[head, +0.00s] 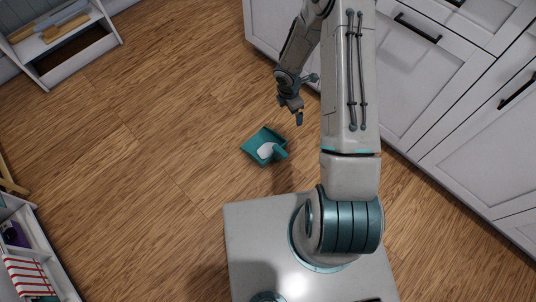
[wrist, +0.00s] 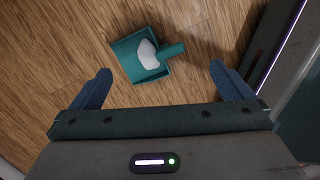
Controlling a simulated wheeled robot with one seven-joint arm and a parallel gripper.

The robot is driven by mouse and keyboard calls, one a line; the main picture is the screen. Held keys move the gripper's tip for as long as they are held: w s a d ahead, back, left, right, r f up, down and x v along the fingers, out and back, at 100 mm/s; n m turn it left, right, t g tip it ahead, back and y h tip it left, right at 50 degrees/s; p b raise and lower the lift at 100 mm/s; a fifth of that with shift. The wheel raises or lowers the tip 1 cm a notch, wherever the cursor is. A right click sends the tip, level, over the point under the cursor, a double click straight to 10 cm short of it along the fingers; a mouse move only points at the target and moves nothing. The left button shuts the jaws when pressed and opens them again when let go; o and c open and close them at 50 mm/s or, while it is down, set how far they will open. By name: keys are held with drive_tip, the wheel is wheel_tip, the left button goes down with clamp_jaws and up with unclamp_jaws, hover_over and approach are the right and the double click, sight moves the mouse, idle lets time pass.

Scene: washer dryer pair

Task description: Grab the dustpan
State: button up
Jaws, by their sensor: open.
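The teal dustpan (head: 256,147) lies on the wooden floor, just beyond my base in the head view. A white patch shows in its pan, and its short handle points to the lower right there. In the wrist view the dustpan (wrist: 127,57) lies ahead of my fingers, with its handle (wrist: 173,50) toward the right. My gripper (head: 298,120) is above the floor, to the upper right of the dustpan in the head view. In the wrist view my gripper (wrist: 160,83) is open, its two blue fingers wide apart with nothing between them.
White cabinets (head: 405,90) with dark handles run along the right, close to my arm. A white shelf unit (head: 75,55) stands at the upper left, and another shelf (head: 35,245) at the lower left. The wooden floor (head: 150,140) left of the dustpan is clear.

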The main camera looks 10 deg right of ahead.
sight(280, 150)
drive_tip(key=s+a+f+n+b, duration=0.1)
drive_tip(key=f+b, duration=0.1)
drive_tip(key=f, duration=0.6)
drive_tip(key=a+f+n+y+b, duration=0.1)
drive_tip(key=f+b, duration=0.1)
drive_tip(key=f, duration=0.5)
drive_tip(key=s+a+f+n+b, duration=0.1)
drive_tip(key=f+b, duration=0.1)
drive_tip(key=f, duration=0.6)
drive_tip(key=shift+s+f+n+g+b, duration=0.3)
drive_tip(key=shift+n, duration=0.1)
drive_tip(key=shift+s+a+f+b, duration=0.1)
drive_tip(key=shift+f+b, duration=1.6)
drive_tip(key=shift+f, duration=1.5)
drive_tip(key=shift+c, duration=0.3)
drive_tip(key=shift+r, duration=0.1)
drive_tip(key=c, duration=1.5)
